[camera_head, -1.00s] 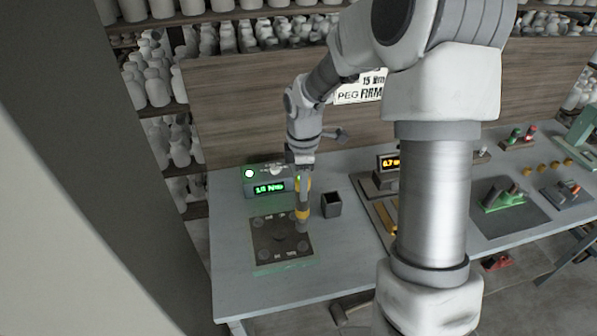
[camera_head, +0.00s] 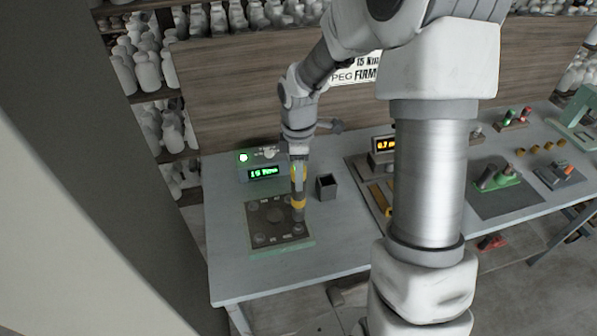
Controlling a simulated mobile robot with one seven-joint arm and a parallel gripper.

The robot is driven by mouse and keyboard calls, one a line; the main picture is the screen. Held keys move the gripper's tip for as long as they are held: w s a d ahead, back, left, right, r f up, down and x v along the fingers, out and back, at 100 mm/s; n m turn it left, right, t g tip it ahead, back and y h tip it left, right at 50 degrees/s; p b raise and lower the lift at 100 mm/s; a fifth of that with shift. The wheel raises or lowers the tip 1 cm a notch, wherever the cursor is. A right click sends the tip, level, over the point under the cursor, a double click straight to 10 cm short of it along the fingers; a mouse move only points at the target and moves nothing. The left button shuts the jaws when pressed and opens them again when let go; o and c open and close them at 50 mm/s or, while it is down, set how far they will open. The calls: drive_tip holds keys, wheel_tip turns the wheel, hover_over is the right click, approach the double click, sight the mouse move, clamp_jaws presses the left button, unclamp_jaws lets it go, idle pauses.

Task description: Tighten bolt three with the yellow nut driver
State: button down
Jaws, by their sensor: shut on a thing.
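My gripper (camera_head: 298,160) is shut on the yellow nut driver (camera_head: 299,186) and holds it upright, pointing down. The driver's lower end is over the right side of a dark square plate (camera_head: 262,236) with bolts at its corners. The driver tip appears at or just above the plate's right part; contact cannot be told. Two bolts show at the plate's front, one at the front left (camera_head: 259,239) and one at the front right (camera_head: 297,230). The bolt under the driver is hidden. Which bolt is number three is too small to read.
A grey box with a lit green display (camera_head: 263,173) stands behind the plate. A small dark open bin (camera_head: 327,187) is right of the driver. A station with an orange display (camera_head: 385,145) is further right. The table's front left (camera_head: 245,285) is clear.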

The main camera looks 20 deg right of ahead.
sight(299, 194)
drive_tip(key=shift+f+b, duration=1.3)
drive_tip(key=shift+f, duration=0.8)
drive_tip(key=shift+f+b, duration=0.4)
drive_tip(key=shift+f, duration=0.3)
drive_tip(key=shift+s+f, duration=0.25)
drive_tip(key=shift+f, duration=0.35)
idle(3.5)
